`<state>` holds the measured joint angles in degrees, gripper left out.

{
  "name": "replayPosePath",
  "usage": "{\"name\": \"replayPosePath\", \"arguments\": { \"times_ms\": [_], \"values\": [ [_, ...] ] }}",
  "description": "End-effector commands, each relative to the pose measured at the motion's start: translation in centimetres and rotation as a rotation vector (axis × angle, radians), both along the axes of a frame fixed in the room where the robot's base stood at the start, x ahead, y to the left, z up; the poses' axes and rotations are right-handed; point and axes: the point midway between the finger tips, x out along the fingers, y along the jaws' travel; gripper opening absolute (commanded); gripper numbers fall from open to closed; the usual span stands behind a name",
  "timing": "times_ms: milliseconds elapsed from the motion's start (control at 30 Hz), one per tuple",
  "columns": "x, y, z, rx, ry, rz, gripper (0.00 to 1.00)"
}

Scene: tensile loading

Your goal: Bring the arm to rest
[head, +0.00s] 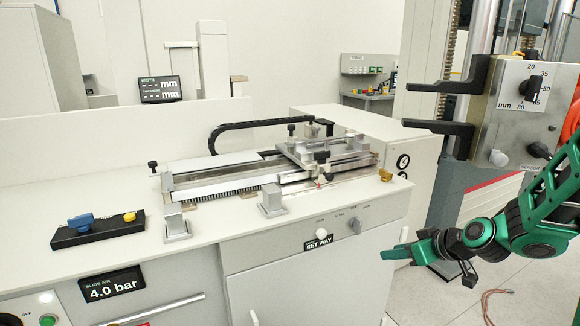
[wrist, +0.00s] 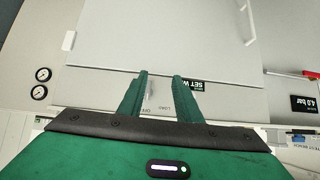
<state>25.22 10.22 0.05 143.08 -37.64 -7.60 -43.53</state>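My arm (head: 545,205) is green and black and reaches in from the right of the head view. My gripper (head: 397,256) hangs in front of the bench's right end, below the worktop level, its fingers pointing left. In the wrist view my gripper (wrist: 160,78) shows two green fingers with a gap between them and nothing held. Behind the fingers is the front of the grey cabinet (wrist: 165,35), with the SET WAY label (wrist: 192,85) partly hidden by one finger. I cannot tell how far the fingertips are from the cabinet.
The bench holds a slide fixture (head: 275,168), metal blocks (head: 272,198) and a black control box (head: 97,230). A testing machine with black jaws (head: 447,127) and a dial panel (head: 520,100) stands close to the arm. A cable (head: 493,303) lies on the open floor.

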Motion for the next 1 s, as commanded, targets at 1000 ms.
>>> {"name": "replayPosePath", "arguments": {
  "times_ms": [1000],
  "values": [
    [-33.3, -10.7, 6.1, 0.024, 0.903, -0.922, 0.31]
  ]
}}
